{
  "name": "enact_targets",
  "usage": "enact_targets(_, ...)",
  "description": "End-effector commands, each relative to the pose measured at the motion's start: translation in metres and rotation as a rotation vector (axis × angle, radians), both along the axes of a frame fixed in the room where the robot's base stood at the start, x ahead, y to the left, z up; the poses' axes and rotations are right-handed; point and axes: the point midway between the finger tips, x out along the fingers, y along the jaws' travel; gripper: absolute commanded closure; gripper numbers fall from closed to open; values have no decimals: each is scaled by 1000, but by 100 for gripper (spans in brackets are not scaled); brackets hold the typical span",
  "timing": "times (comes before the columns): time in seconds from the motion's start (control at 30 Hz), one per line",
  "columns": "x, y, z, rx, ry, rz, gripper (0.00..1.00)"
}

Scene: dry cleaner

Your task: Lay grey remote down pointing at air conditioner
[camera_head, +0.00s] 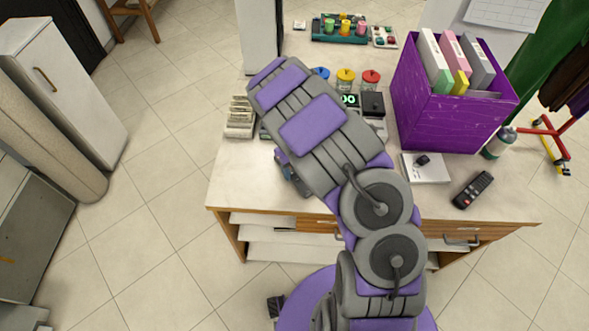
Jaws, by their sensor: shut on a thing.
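My gripper (292,176) is mostly hidden under my own forearm, above the left front part of the counter (240,183). Only a purple and grey piece shows below the forearm. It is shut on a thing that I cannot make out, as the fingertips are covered. A dark remote (473,190) with small buttons, one of them red, lies flat near the counter's right front edge, apart from my arm. I cannot tell whether it is the grey one. I cannot make out an air conditioner.
A purple box of folders (450,122) stands at the right. A white pad with a small dark item (426,167) and a bottle (499,143) are near it. Banknotes (240,117) lie at the left edge. Colored-lid jars (345,79) and a spool tray (341,31) are behind my arm.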

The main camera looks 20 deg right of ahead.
Motion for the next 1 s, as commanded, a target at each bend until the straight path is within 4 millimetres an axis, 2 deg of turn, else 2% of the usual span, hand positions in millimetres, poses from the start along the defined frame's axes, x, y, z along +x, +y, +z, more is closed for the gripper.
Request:
enact_targets(0.17, 0, -6, 0, 7, 0, -1, 82)
enact_targets(0.2, 0, -7, 0, 8, 1, -1, 46)
enact_targets(0.47, 0, 1, 0, -1, 1, -1, 22)
enact_targets(0.77, 0, -1, 2, 1, 0, -1, 22)
enact_targets(1.0, 3, -3, 24, 6, -1, -2, 22)
